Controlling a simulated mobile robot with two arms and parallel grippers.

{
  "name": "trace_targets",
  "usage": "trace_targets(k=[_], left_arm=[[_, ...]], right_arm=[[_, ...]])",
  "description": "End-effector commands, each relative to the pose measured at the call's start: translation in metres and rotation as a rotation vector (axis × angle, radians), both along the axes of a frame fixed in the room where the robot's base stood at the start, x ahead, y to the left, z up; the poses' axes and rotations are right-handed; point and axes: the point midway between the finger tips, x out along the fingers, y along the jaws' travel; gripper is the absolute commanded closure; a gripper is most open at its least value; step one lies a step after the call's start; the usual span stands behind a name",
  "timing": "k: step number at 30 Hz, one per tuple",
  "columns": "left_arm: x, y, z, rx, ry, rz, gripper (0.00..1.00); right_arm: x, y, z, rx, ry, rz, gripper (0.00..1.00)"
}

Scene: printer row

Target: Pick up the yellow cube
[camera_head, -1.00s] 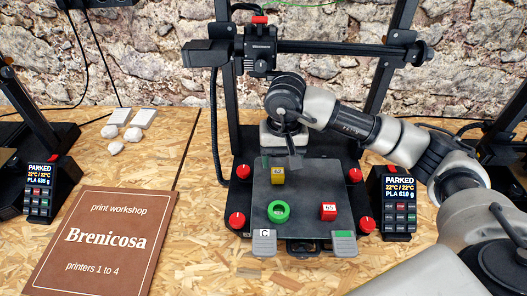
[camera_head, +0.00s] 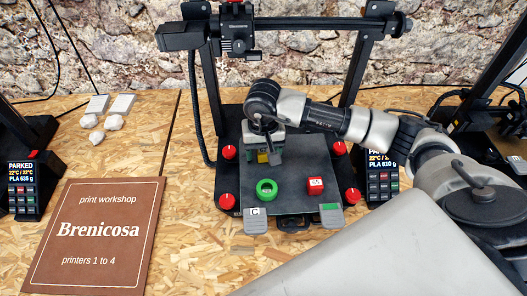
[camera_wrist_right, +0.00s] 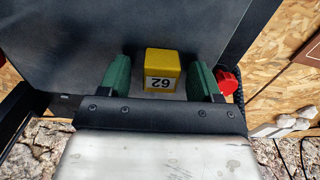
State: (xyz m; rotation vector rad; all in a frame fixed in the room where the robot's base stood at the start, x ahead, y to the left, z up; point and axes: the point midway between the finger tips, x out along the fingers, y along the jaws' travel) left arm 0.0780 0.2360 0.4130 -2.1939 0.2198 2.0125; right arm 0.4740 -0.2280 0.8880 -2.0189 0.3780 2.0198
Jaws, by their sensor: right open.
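In the right wrist view the gripper (camera_wrist_right: 160,80) is open, with a green-padded finger on each side of the cube. A gap shows between the cube and each finger. In the head view the gripper mostly hides the cube (camera_head: 263,157). My left gripper is not in view.
A green ring (camera_head: 267,189) and a red cube (camera_head: 316,184) lie on the bed nearer the front. Red knobs (camera_head: 227,201) stand at the bed's corners. The printer's crossbar (camera_head: 310,25) and print head (camera_head: 237,38) are behind and above.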

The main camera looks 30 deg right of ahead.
Motion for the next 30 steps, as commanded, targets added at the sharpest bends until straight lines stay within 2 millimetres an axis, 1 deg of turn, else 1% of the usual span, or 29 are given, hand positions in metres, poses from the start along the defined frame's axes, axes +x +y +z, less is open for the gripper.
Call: trace_targets(k=[3, 4, 12, 14, 23, 26, 29, 30], left_arm=[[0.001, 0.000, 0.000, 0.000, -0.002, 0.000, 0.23], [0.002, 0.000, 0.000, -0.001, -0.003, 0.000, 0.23], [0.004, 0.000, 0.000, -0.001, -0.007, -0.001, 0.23], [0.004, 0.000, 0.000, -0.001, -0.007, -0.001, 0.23], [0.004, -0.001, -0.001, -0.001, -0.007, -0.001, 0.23], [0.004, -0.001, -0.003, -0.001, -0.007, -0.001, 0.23], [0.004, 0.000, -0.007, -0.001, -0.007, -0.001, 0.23], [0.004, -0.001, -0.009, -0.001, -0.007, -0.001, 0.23]], right_arm=[[0.000, 0.000, 0.000, 0.000, 0.000, 0.000, 0.36], [0.000, 0.000, 0.000, 0.000, 0.000, 0.000, 0.39], [0.000, 0.000, 0.000, 0.000, 0.000, 0.000, 0.81], [0.000, 0.000, 0.000, 0.000, 0.000, 0.000, 0.89], [0.000, 0.000, 0.003, 0.000, -0.002, 0.000, 0.89], [0.001, 0.000, 0.009, -0.001, -0.004, 0.001, 0.89], [0.001, 0.000, 0.021, -0.001, -0.005, 0.001, 0.89], [0.001, 0.000, 0.028, 0.001, -0.007, 0.001, 0.89]])
